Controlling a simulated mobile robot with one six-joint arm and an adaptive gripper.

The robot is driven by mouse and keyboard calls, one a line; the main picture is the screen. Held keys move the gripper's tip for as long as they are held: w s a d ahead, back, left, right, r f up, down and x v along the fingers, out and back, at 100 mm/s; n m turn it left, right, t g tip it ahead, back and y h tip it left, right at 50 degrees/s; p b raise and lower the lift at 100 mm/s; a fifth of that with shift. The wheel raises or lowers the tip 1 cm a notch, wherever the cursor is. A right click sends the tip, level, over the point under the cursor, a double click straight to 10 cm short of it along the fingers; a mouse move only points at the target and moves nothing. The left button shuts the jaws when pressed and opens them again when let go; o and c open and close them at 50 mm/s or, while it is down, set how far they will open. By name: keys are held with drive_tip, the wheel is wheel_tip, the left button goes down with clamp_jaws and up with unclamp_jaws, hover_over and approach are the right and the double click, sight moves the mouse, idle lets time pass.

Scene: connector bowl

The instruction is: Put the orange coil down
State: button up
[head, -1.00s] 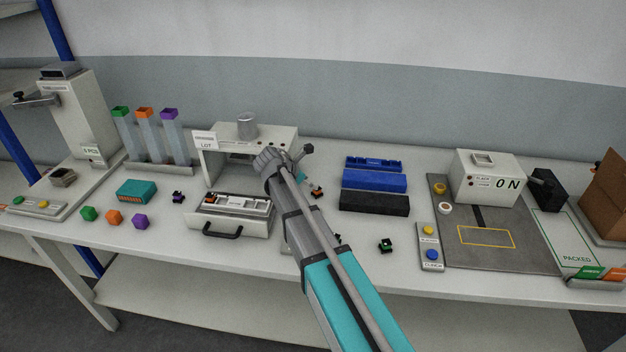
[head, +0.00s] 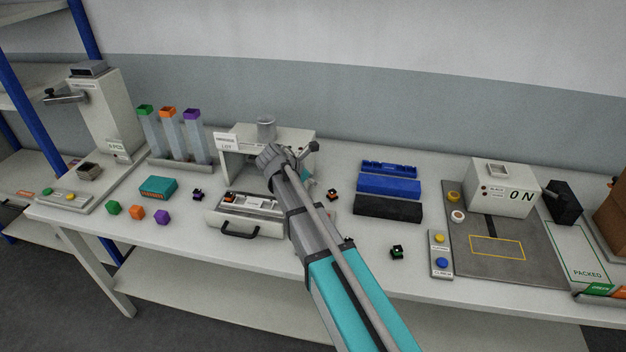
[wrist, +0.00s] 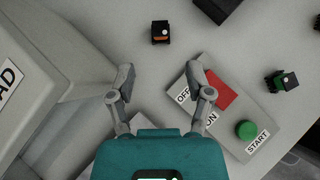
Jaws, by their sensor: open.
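The orange coil, a small black block with an orange spot (wrist: 160,34), sits on the bench top. In the head view the orange coil (head: 332,195) lies just right of my arm's end. My gripper (wrist: 160,76) is open, with nothing between its fingers. The coil is apart from it, beyond the fingertips and roughly in line with the gap in the wrist view. In the head view the gripper is hidden behind my wrist.
A switch panel (wrist: 247,100) with a green START button is beside the right finger. A grey housing (wrist: 35,85) is close on the left. A green coil (head: 397,252) stands on the bench to the right. Blue and black bins (head: 390,208) are right of the orange coil.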

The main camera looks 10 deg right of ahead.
drive_tip(key=shift+s, duration=0.1)
idle(0.3)
drive_tip(key=s+d+f+m+g+y, duration=0.1)
drive_tip(key=s+d+m, duration=0.1)
drive_tip(key=s+m, duration=0.2)
drive_tip(key=s+d+f+m+g+y, duration=0.1)
drive_tip(key=s+d+m, duration=0.1)
drive_tip(key=s+m, duration=0.2)
drive_tip(key=s+d+f+m+y, duration=0.1)
drive_tip(key=s+d+f+m, duration=0.1)
drive_tip(key=s+d+m, duration=0.1)
drive_tip(key=shift+s+m+g+y, duration=0.4)
drive_tip(key=shift+s+m, duration=0.1)
drive_tip(key=shift+s, duration=0.35)
drive_tip(key=s+m+y, duration=0.1)
drive_tip(key=s+m, duration=0.2)
drive_tip(key=s+d+f+m+y, duration=0.1)
drive_tip(key=s+m, duration=0.3)
drive_tip(key=s+m+g+y, duration=0.1)
drive_tip(key=s+m, duration=0.2)
drive_tip(key=shift+s+d+f+m+y, duration=0.2)
drive_tip(key=shift+s+d+m+y, duration=0.1)
drive_tip(key=shift+y, duration=0.1)
drive_tip(key=shift+s+m, duration=0.3)
drive_tip(key=shift+m, duration=0.1)
